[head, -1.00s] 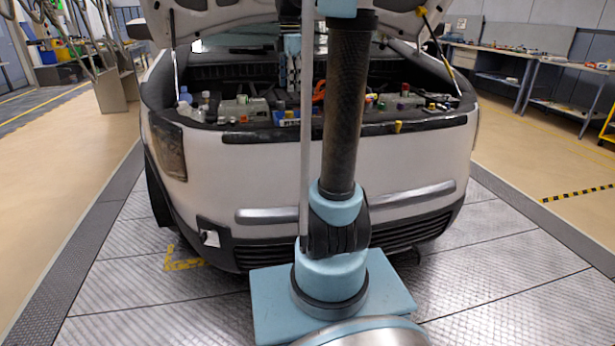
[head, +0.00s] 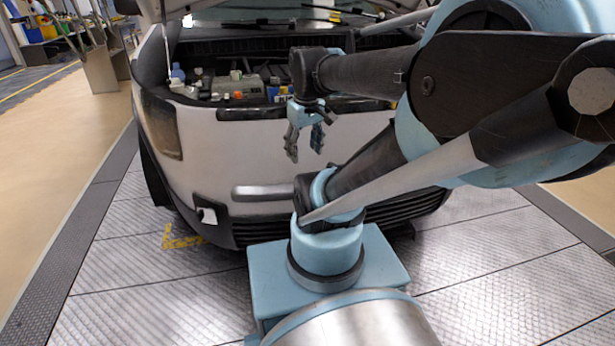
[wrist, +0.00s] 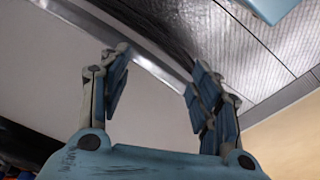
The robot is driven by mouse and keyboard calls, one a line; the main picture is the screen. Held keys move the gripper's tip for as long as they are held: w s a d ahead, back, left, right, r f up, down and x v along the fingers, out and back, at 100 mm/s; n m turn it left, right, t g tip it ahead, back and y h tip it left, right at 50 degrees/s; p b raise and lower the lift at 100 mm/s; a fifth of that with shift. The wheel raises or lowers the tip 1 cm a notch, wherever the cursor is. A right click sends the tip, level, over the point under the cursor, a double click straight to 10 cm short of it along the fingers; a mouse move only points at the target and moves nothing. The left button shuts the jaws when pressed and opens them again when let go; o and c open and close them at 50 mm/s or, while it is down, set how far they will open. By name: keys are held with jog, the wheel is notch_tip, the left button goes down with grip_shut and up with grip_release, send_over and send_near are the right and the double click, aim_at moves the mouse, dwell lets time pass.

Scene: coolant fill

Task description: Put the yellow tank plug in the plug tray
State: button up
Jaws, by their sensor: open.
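My gripper (head: 304,146) is open and empty, pointing down in front of the car's front bumper. In the wrist view its two fingers (wrist: 158,62) stand apart with nothing between them. I cannot pick out the yellow tank plug in either current view; my arm covers the right part of the engine bay. I cannot make out the plug tray for certain either. The engine bay (head: 215,55) is open behind and above my gripper.
A white car (head: 190,140) with its hood up stands ahead. Its bay holds a blue-topped bottle (head: 178,73), a grey box (head: 238,85), a small orange cap (head: 238,95) and a blue item (head: 281,93). The metal floor on the left (head: 120,260) is clear.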

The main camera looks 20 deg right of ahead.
jog(key=s+f+m, duration=0.3)
jog(key=s+f, duration=0.1)
jog(key=f, duration=0.2)
jog(key=shift+s+f+m, duration=0.3)
jog(key=shift+s+f, duration=0.05)
jog(key=shift+f, duration=0.05)
jog(key=shift+c, duration=0.2)
